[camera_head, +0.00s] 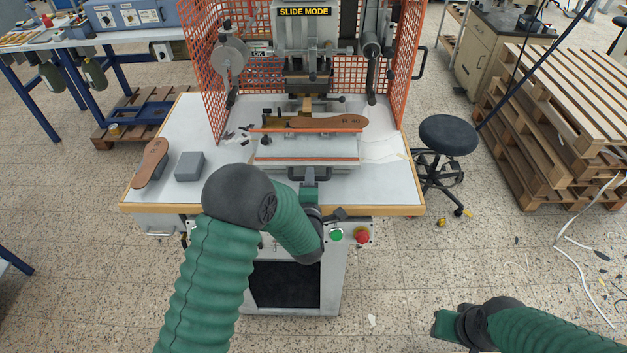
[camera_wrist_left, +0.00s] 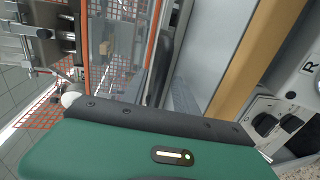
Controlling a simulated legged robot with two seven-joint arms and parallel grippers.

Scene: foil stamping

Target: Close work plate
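The work plate (camera_head: 305,153) of the foil stamping machine sits under the press head, with orange edging along its front and back. A brown sole-shaped piece marked R 40 (camera_head: 335,122) lies at its back edge. A dark handle (camera_head: 310,173) projects from the plate's front; a dark curved bar in the left wrist view (camera_wrist_left: 163,65) looks like this handle. My left gripper (camera_head: 309,192) is at the handle, just in front of it; whether it touches is unclear. Its fingertips are not clearly visible. My right gripper (camera_head: 447,325) is low at the right, away from the machine, its opening unclear.
The white machine table (camera_head: 375,185) has a wooden edge. A brown sole (camera_head: 152,160) and a grey block (camera_head: 189,166) lie at its left. Orange mesh guards (camera_head: 403,60) flank the press. Green and red buttons (camera_head: 361,236) are below. A stool (camera_head: 448,135) stands right.

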